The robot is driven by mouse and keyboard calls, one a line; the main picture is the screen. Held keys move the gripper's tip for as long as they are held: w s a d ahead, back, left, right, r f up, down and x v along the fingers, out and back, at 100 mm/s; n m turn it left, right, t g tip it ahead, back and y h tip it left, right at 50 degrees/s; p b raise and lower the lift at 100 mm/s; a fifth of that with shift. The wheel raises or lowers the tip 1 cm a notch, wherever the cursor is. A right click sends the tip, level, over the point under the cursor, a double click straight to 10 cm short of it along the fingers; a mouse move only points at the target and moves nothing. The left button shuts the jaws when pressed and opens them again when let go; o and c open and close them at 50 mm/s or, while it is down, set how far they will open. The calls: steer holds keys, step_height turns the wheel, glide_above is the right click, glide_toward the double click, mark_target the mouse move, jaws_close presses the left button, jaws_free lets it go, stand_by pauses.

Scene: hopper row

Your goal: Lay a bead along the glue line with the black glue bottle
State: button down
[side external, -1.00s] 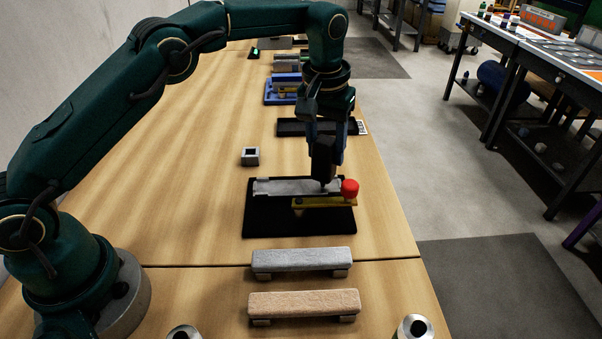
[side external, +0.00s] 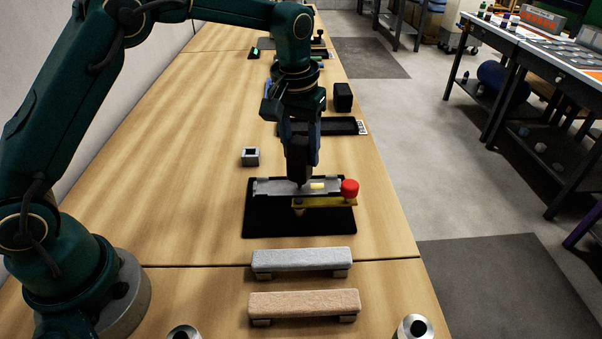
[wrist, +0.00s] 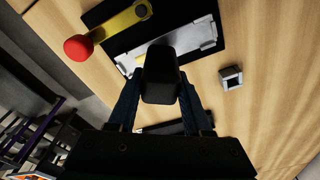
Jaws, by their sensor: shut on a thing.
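The black glue bottle (side external: 298,163) is held nozzle down between the fingers of my gripper (side external: 300,148). Its tip is at or just above the grey plate (side external: 268,187), near the plate's middle; contact cannot be told. In the wrist view the bottle (wrist: 160,75) hides part of the plate (wrist: 200,38), and my gripper (wrist: 160,103) is shut on it. A short pale yellow strip (side external: 318,185) shows on the plate, right of the tip. The rest of the glue line cannot be made out.
The plate lies on a black base (side external: 300,222) beside a yellow bar (side external: 325,202) with a red knob (side external: 349,188). A small grey square block (side external: 250,156) stands behind left. Two padded bars (side external: 302,260) lie in front. A black block (side external: 343,97) stands farther back.

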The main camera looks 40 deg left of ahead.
steer(key=shift+a, duration=0.1)
steer(key=shift+s+a, duration=1.55)
steer(key=shift+s, duration=0.1)
steer(key=shift+s+a, duration=0.3)
steer(key=shift+w+d, duration=0.1)
steer(key=shift+w+d, duration=1.55)
steer(key=shift+w+d+f, duration=0.1)
steer(key=shift+w+d, duration=1.5)
